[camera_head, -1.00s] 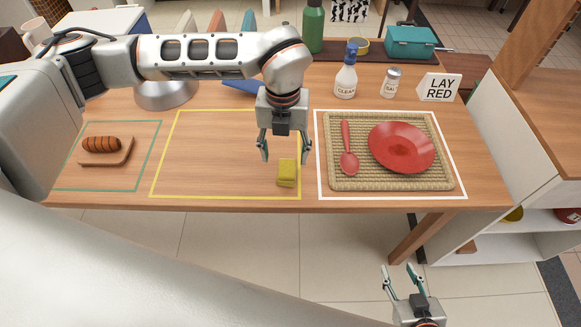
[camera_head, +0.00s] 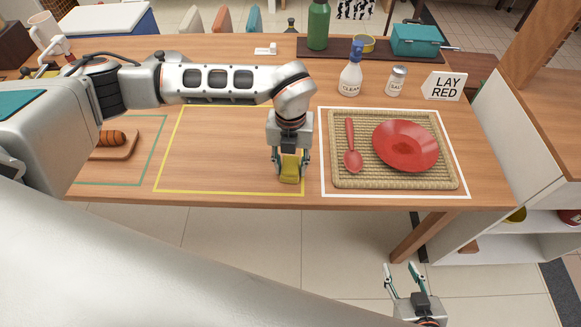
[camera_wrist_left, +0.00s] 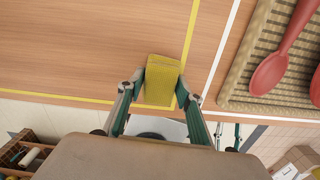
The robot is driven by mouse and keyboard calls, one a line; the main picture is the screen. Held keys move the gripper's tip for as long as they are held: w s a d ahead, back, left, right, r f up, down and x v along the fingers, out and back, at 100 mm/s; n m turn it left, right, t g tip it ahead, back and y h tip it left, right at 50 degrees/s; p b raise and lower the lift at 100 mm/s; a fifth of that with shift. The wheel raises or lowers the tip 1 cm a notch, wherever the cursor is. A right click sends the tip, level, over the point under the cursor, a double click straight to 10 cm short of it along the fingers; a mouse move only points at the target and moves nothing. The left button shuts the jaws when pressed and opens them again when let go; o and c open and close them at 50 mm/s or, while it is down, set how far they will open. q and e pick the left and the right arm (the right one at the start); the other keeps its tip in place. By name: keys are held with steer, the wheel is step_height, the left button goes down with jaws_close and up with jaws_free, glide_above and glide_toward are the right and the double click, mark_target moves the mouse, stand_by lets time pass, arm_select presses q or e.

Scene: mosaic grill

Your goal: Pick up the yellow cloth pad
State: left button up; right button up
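The yellow cloth pad (camera_head: 291,167) is on the wooden table, inside the front right corner of the yellow outline (camera_head: 228,192). My left gripper (camera_head: 290,177) points down over it with one finger on each side. In the left wrist view the pad (camera_wrist_left: 161,80) sits between the two fingertips (camera_wrist_left: 160,88), which appear to press on its sides. The pad still seems to be at table level. My right gripper (camera_head: 401,268) is open and empty, low in front of the table.
Right of the pad, a white outline surrounds a woven mat (camera_head: 394,183) with a red spoon (camera_head: 352,158) and red plate (camera_head: 405,146). A spray bottle (camera_head: 350,78), shaker (camera_head: 396,82) and sign (camera_head: 443,87) stand behind. The yellow outline's middle is clear.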

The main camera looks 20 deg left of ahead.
mark_target(290, 164)
arm_select(q)
steer(key=shift+c, duration=1.4)
step_height(290, 164, up, 20)
